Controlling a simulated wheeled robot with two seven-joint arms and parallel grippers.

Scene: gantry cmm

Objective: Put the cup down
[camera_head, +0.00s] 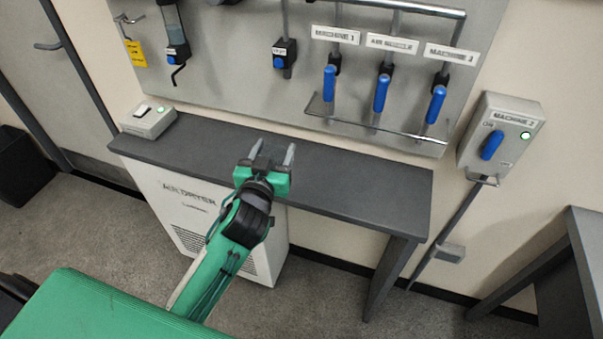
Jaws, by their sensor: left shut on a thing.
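My left gripper (272,155) is over the dark grey bench top (370,187), near its front edge and above the white air dryer. My right gripper is not in view.
The bench top is clear to the right of the gripper. A small switch box (148,119) sits at its left end. Behind is a wall panel (235,75) with blue-handled valves and a rail (375,130). A Machine 2 switch box (500,137) hangs at right. The air dryer (215,215) stands below.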

